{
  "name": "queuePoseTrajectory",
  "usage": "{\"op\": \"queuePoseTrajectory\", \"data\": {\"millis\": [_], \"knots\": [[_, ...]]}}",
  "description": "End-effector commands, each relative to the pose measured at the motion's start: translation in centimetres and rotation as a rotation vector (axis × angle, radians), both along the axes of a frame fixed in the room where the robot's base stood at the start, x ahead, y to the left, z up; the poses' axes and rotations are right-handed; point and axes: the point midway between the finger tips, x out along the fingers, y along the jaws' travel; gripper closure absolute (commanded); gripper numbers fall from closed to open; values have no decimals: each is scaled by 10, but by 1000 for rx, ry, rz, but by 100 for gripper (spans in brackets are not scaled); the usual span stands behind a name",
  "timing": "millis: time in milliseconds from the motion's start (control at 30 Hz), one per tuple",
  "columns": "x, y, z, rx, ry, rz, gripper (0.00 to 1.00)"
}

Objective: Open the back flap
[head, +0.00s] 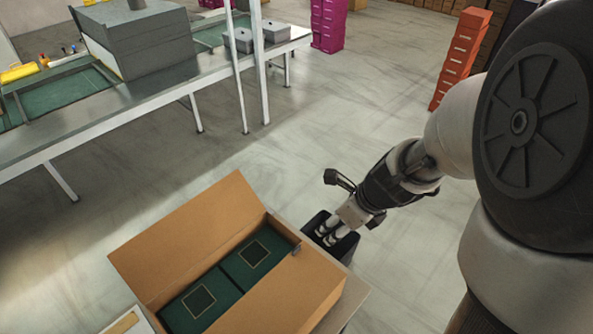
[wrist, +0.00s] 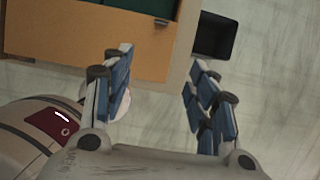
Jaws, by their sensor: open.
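An open cardboard box (head: 318,312) stands at the bottom of the head view. One raised flap (head: 185,235) stands along its upper-left side. Another cardboard panel (head: 272,290) slants along its lower-right side; I cannot tell which is the back flap. Two dark green shoe boxes (head: 203,298) lie inside. My gripper (head: 328,232) is open and empty, just beyond the box's right corner. In the wrist view its blue-padded fingers (wrist: 160,88) are spread, with a cardboard panel (wrist: 85,45) ahead and to the left.
A black bin (head: 340,245) sits beside the box, under my gripper; it also shows in the wrist view (wrist: 213,38). A metal workbench (head: 130,100) stands at the upper left. Orange stacked boxes (head: 460,60) stand at the upper right. The floor between is clear.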

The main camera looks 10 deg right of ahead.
Motion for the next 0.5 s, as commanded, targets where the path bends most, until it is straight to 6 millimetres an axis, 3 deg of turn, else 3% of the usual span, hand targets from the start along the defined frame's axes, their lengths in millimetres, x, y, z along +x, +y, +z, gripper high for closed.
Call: {"op": "queuePoseTrajectory", "data": {"millis": [33,500], "knots": [[2,3,-14,1,4,1,47],[34,26,-109,-1,3,7,47]]}}
